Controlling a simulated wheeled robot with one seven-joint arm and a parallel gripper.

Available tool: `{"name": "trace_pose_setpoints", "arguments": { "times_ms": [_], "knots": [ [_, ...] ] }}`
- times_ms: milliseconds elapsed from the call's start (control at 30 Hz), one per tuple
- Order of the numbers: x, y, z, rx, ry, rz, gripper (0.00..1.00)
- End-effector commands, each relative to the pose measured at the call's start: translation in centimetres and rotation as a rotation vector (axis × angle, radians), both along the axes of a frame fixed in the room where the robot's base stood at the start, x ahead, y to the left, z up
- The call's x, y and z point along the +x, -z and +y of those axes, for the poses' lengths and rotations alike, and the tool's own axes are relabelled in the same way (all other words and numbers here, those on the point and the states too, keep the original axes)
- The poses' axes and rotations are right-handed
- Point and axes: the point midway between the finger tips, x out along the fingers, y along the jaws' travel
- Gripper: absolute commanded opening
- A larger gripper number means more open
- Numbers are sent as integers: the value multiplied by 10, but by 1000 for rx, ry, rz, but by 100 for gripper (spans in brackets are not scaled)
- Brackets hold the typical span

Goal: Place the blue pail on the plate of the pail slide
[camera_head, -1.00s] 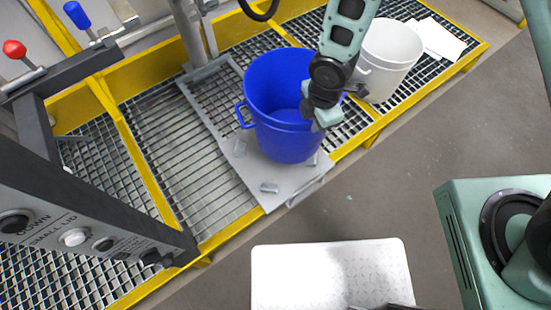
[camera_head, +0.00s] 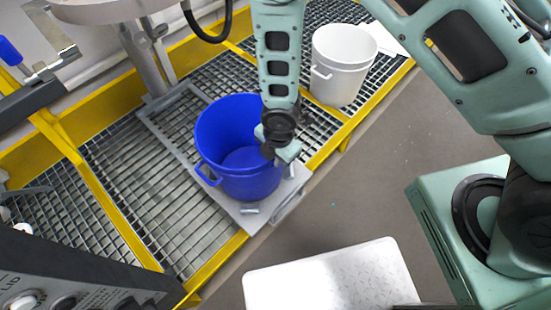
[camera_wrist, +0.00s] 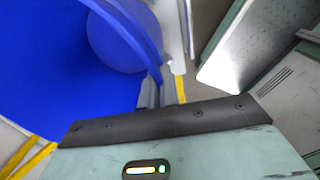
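The blue pail (camera_head: 215,135) stands upright over the grey plate of the pail slide (camera_head: 258,222), near its front end. I cannot tell whether its base fully rests on the plate. One side handle faces left. My gripper (camera_head: 279,152) is at the pail's right side, against or very near the wall below the rim. The fingers hide the handle area there. In the wrist view the pail (camera_wrist: 50,75) fills the upper left, and a small grey finger part (camera_wrist: 150,95) sits beside its rim. The grip itself is not clear.
A white pail (camera_head: 340,68) stands on the grating at the back right. Yellow rails (camera_head: 215,270) edge the grating. A dark control panel (camera_head: 80,280) is at the lower left. A white step (camera_head: 335,280) lies in front. Grey floor (camera_head: 370,185) is free at the right.

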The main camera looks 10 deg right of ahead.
Motion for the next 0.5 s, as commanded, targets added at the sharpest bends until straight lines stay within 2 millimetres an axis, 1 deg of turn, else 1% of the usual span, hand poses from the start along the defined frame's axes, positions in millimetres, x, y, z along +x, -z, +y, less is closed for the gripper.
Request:
{"name": "trace_pose_setpoints", "arguments": {
  "times_ms": [33, 67, 267, 400, 500],
  "knots": [
    [0, 6, 0, 1, -1, -1, 0],
    [0, 7, 1, 1, -1, -2, 0],
    [1, 7, 1, 3, 0, -2, 0],
    [1, 10, 1, 3, 0, -2, 0],
    [0, 9, 0, 2, 0, -1, 25]
  ]
}}
